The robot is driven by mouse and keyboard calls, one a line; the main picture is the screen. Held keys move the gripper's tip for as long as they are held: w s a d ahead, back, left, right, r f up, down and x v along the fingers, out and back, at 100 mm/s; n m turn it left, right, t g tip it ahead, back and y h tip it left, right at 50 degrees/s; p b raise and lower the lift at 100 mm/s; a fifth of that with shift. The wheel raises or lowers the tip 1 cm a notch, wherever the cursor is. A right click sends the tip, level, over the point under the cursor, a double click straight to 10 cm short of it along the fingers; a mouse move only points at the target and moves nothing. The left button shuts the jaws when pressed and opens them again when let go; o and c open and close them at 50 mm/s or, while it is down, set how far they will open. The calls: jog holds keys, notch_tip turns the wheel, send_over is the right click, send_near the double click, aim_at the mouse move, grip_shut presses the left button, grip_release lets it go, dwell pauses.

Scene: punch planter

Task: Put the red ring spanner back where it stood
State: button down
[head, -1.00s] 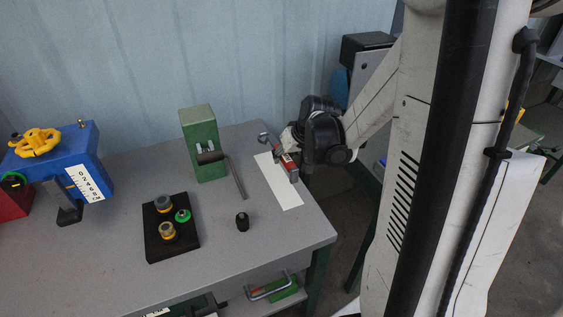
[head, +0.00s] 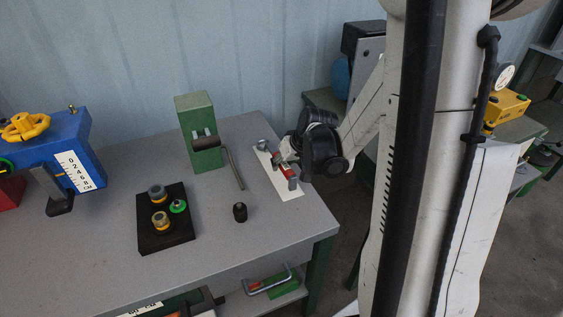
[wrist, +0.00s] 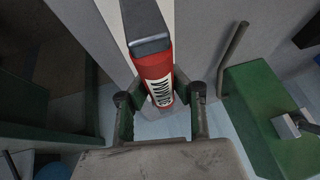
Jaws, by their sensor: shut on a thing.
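The red ring spanner (head: 290,176) has a red body with grey ends. It lies along the white strip (head: 291,194) at the table's right side, low over it; I cannot tell whether it touches. My gripper (head: 284,161) is shut on the spanner's middle from the right. In the wrist view the red handle (wrist: 155,70) with white lettering sits between the fingers (wrist: 160,97), and the white strip (wrist: 117,30) shows beside and beneath it. The ring end beyond my fingers is mostly hidden in the wrist view.
A green block (head: 196,110) with a bent lever (head: 233,168) stands left of the strip. A blue machine (head: 50,150) stands far left. The table's right edge is close.

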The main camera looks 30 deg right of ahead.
jog(key=shift+f, duration=0.35)
jog(key=shift+f+b, duration=0.25)
jog(key=shift+b, duration=0.1)
jog(key=c, duration=1.5)
grip_release()
jog(key=shift+s+r, duration=0.1)
jog(key=shift+v, duration=5.95)
jog(key=shift+n+t+h, duration=0.6)
jog(key=shift+n+t, duration=0.1)
jog(key=shift+n, duration=0.2)
jog(key=s+a+r, duration=0.3)
jog(key=s+a, duration=0.1)
jog(key=a, duration=0.1)
jog(key=s+a+r+p, duration=0.1)
jog(key=s+a+r, duration=0.2)
jog(key=s+a, duration=0.2)
jog(key=s+a+r, duration=0.3)
jog(key=s+a, duration=0.1)
jog(key=a, duration=0.3)
jog(key=shift+s+a+p, duration=0.2)
jog(key=shift+p, duration=0.2)
